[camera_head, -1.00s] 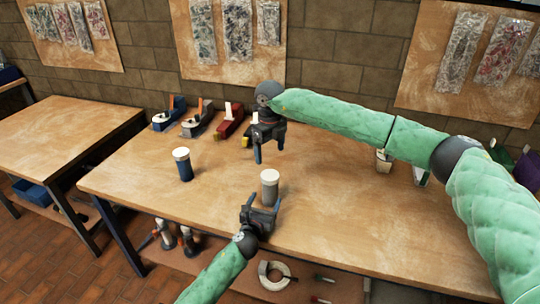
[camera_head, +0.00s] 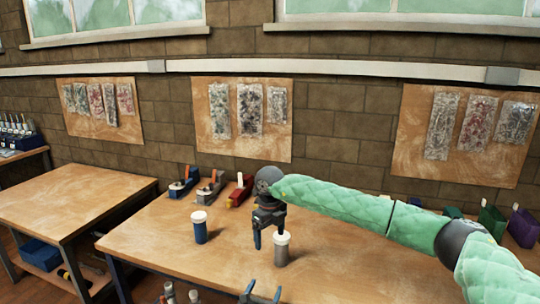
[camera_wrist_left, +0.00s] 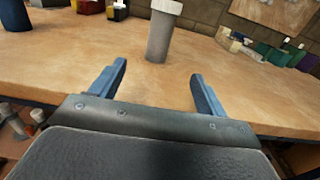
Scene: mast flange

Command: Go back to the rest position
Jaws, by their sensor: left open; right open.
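My right gripper (camera_head: 268,240) is open and points down above the workbench, just left of a grey cylinder with a white cap (camera_head: 281,249) in the head view. I cannot tell whether they touch. My left gripper (camera_head: 259,292) is open and empty at the bottom edge of the head view, in front of the grey cylinder. In the left wrist view its blue fingers (camera_wrist_left: 160,90) are spread, with the grey cylinder (camera_wrist_left: 160,35) standing upright beyond them. A blue cylinder with a white cap (camera_head: 200,228) stands upright to the left on the bench.
The wooden workbench (camera_head: 165,245) has hand planes (camera_head: 211,186) along its back edge and colored boxes (camera_head: 491,219) at the right. A second table (camera_head: 70,200) stands left, with a gap between. The bench middle is mostly clear.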

